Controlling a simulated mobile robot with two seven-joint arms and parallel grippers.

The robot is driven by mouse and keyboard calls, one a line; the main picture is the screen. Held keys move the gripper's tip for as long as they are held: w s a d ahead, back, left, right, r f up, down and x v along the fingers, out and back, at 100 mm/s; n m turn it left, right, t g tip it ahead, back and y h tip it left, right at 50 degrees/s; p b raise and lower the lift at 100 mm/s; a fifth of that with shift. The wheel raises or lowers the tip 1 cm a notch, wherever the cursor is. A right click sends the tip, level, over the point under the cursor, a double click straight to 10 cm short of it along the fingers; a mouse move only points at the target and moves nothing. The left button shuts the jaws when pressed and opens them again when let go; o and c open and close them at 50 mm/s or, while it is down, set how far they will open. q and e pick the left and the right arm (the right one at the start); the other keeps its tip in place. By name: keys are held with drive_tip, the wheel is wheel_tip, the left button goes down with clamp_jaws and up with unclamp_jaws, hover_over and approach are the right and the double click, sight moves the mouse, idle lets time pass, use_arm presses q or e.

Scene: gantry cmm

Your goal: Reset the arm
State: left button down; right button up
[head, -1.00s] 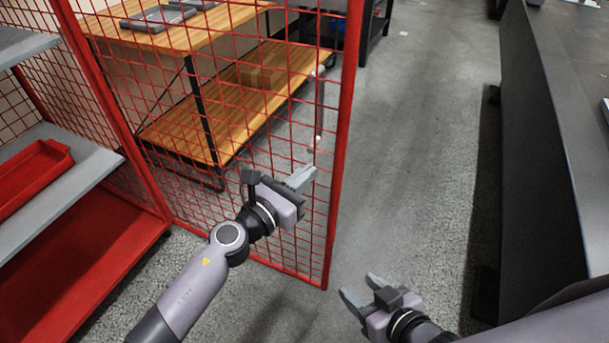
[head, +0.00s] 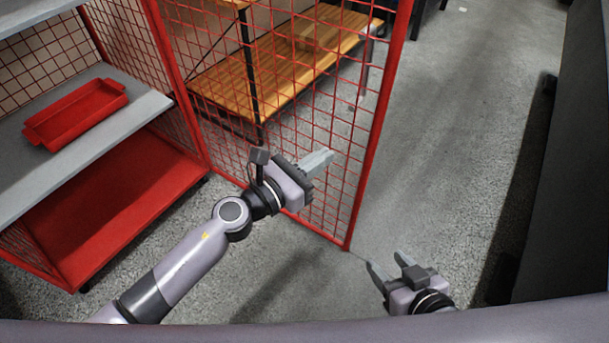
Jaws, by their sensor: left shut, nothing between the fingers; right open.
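My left arm reaches in from the lower left. Its gripper (head: 318,162) is shut and empty, in front of the red mesh door (head: 362,165). I cannot tell whether its fingertips touch the mesh. My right gripper (head: 390,265) is low at the right, over the grey floor. Its two fingers are apart and nothing is between them. Most of my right arm is hidden below the picture's lower part.
A red cage with a grey shelf (head: 150,103) stands at the left; a red tray (head: 75,115) lies on the shelf. Behind the mesh is a wooden-shelved bench (head: 225,90). A dark bench or cabinet (head: 570,170) lines the right. The floor (head: 450,130) between is clear.

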use_arm(q)
drive_tip(key=shift+s+a, duration=0.75)
drive_tip(key=shift+s, duration=0.3)
drive_tip(key=shift+s+a, duration=0.75)
drive_tip(key=shift+s, duration=0.3)
use_arm(e)
drive_tip(key=shift+s+d+f, duration=0.25)
drive_tip(key=shift+d+f, duration=0.15)
drive_tip(key=shift+f, duration=0.1)
